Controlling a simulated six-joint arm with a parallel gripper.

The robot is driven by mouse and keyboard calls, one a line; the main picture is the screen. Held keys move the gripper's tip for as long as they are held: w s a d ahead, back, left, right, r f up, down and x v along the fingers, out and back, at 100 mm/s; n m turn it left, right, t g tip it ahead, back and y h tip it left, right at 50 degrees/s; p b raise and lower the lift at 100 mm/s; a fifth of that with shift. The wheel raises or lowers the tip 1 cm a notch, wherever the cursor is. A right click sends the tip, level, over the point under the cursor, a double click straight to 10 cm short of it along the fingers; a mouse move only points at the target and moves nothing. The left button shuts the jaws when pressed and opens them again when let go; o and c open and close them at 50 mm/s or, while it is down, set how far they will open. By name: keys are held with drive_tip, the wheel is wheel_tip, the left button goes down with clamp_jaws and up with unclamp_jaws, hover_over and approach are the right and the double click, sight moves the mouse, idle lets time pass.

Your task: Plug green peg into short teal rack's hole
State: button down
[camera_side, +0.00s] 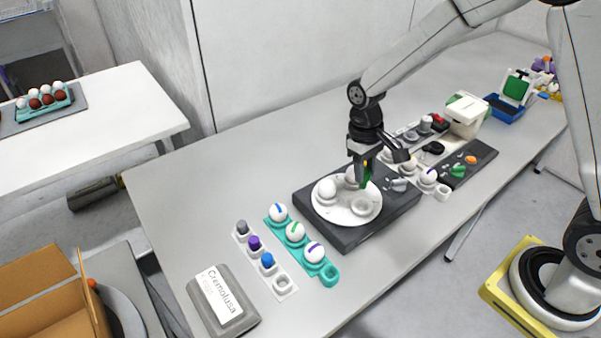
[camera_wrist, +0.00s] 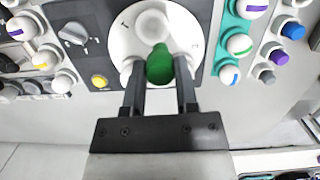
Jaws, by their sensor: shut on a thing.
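My gripper (camera_side: 365,172) is shut on a green peg (camera_side: 367,180) above the white round plate (camera_side: 345,216) on the dark base. In the wrist view the green peg (camera_wrist: 160,66) stands between my fingertips (camera_wrist: 160,78) and hides part of the plate. The short teal rack (camera_side: 304,261) lies in front and left of the plate. It holds white eggs with blue, green and purple stripes, and its near-end hole (camera_side: 329,275) is empty. The rack also shows at upper right in the wrist view (camera_wrist: 226,38).
A white rack (camera_side: 273,275) with grey, purple and blue pegs and an empty end hole is beside the teal rack. A grey labelled box (camera_side: 223,301) is at the near edge. A dark panel (camera_side: 478,157) and more racks are to the right.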

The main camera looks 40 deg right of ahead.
drive_tip(key=s+a+f+n, duration=0.2)
drive_tip(key=s+a+f, duration=0.1)
drive_tip(key=a, duration=0.4)
drive_tip(key=s+a+f+n, duration=0.1)
drive_tip(key=s+a+f, duration=0.3)
drive_tip(key=a, duration=0.4)
drive_tip(key=shift+s+f+n+h, duration=0.25)
drive_tip(key=shift+f+n+h, duration=0.05)
drive_tip(key=shift+f+n, duration=0.1)
drive_tip(key=shift+f, duration=0.1)
drive_tip(key=shift+f, duration=2.2)
drive_tip(key=shift+f, duration=0.6)
drive_tip(key=shift+c, duration=1.5)
unclamp_jaws()
